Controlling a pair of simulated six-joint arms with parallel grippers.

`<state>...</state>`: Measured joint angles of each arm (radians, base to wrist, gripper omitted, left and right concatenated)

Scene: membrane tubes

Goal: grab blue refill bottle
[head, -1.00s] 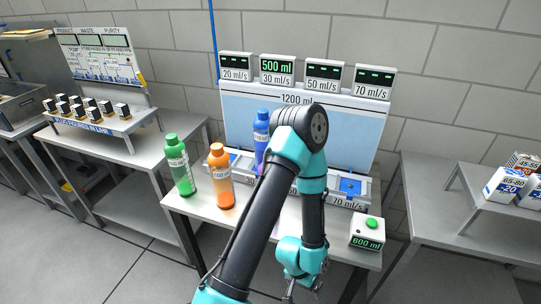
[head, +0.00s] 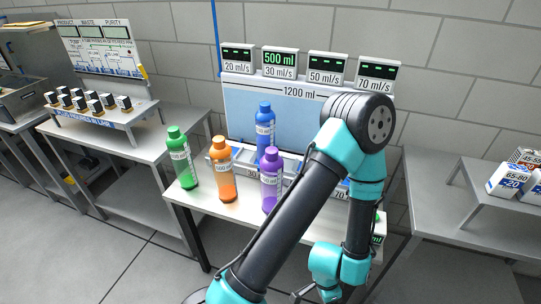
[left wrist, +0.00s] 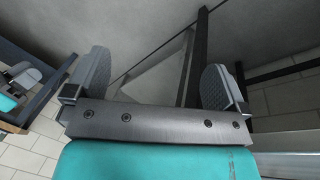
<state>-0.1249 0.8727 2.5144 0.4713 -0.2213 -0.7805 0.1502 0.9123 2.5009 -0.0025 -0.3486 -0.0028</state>
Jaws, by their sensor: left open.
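The blue bottle (head: 265,130) stands upright at the back of the middle table in the head view, at the low grey device in front of the large blue 1200 ml panel. Its lower part is partly hidden by the purple bottle (head: 270,185) in front of it. My left gripper (left wrist: 155,78) is open and empty in the left wrist view, with its two fingers wide apart. In the head view my left arm folds across the right half of the table, with its wrist low near the bottom edge, away from the blue bottle. My right gripper does not show.
A green bottle (head: 181,158) and an orange bottle (head: 223,172) stand left of the purple one. Flow displays (head: 280,63) top the panel. A side table at left holds small boxes (head: 92,103); one at right holds white boxes (head: 508,181).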

